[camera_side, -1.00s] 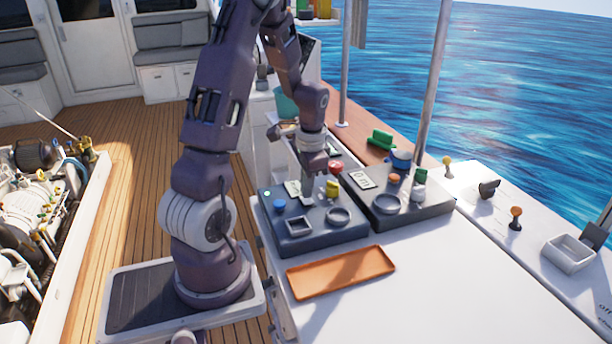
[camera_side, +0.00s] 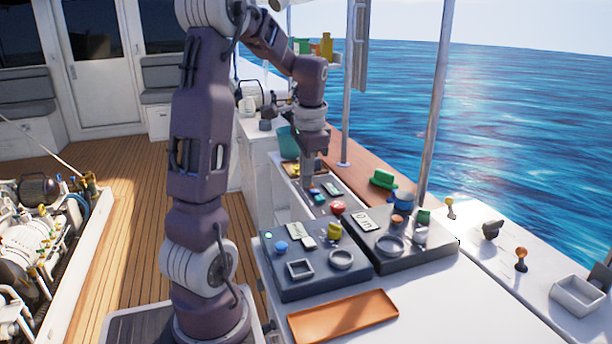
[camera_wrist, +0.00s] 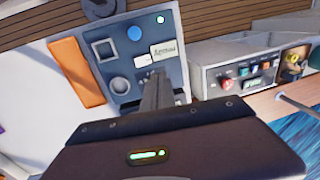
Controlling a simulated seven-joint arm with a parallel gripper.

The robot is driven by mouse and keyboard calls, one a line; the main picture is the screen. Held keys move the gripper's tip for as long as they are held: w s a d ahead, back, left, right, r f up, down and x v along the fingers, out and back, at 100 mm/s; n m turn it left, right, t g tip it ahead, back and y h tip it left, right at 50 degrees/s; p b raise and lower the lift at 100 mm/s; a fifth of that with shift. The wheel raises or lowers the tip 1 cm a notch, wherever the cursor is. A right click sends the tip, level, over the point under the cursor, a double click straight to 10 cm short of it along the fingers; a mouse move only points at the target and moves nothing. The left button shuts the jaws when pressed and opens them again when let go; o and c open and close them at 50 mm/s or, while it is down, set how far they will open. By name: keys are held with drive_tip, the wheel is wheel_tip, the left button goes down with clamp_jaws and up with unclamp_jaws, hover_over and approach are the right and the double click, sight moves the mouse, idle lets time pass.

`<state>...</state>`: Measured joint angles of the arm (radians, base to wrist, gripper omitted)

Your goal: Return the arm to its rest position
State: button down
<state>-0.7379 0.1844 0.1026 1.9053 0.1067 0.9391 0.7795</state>
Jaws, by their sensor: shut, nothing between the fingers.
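My arm stands upright on the left of the side view, with its forearm bent over and down to the right. My gripper (camera_side: 308,180) points down above the back part of the counter, behind the grey control boxes. It is shut and empty. In the wrist view my gripper (camera_wrist: 155,95) shows as dark shut fingers in front of a control box. The fingers hide part of that box's panel.
Two grey control boxes (camera_side: 322,283) with knobs, rings and labels stand on the white counter. An orange tray (camera_side: 342,316) lies in front; it also shows in the wrist view (camera_wrist: 76,72). A pole (camera_side: 433,105) rises at the right. An open engine bay (camera_side: 40,250) lies left.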

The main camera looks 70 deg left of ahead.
drive_tip(key=d+r+t, duration=0.2)
drive_tip(key=d+r, duration=0.3)
drive_tip(key=d, duration=0.7)
drive_tip(key=s+d+t+h, duration=0.1)
drive_tip(key=s+d, duration=0.4)
drive_tip(key=d, duration=0.3)
drive_tip(key=s+d+t, duration=0.2)
drive_tip(key=s+d, duration=0.3)
drive_tip(key=d, duration=0.3)
drive_tip(key=shift+t+h, duration=0.3)
drive_tip(key=shift+h, duration=0.1)
